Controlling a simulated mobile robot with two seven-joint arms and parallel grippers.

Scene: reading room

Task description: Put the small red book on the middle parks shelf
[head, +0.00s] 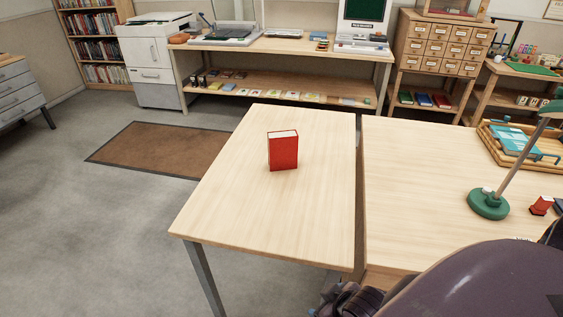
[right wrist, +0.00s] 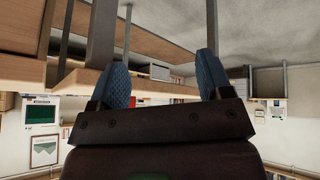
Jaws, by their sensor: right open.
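The small red book (head: 284,153) stands upright on the light wooden table (head: 240,217) in the middle of the head view, with its pale page edges up. Nothing touches it. In the right wrist view, which is upside down, my right gripper (right wrist: 161,80) is open with two blue-padded fingers wide apart and nothing between them. The red book does not show there. My right arm fills the lower right of the head view, well in front of the book. My left gripper is not in view. I cannot identify a parks shelf.
A second table (head: 420,210) stands at the right across a narrow gap, with a green lamp (head: 488,204) and a wooden tray (head: 492,143). A bookcase (head: 70,48), a printer (head: 152,55) and a card-drawer cabinet (head: 440,45) stand behind. The floor left is open around a brown mat (head: 165,149).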

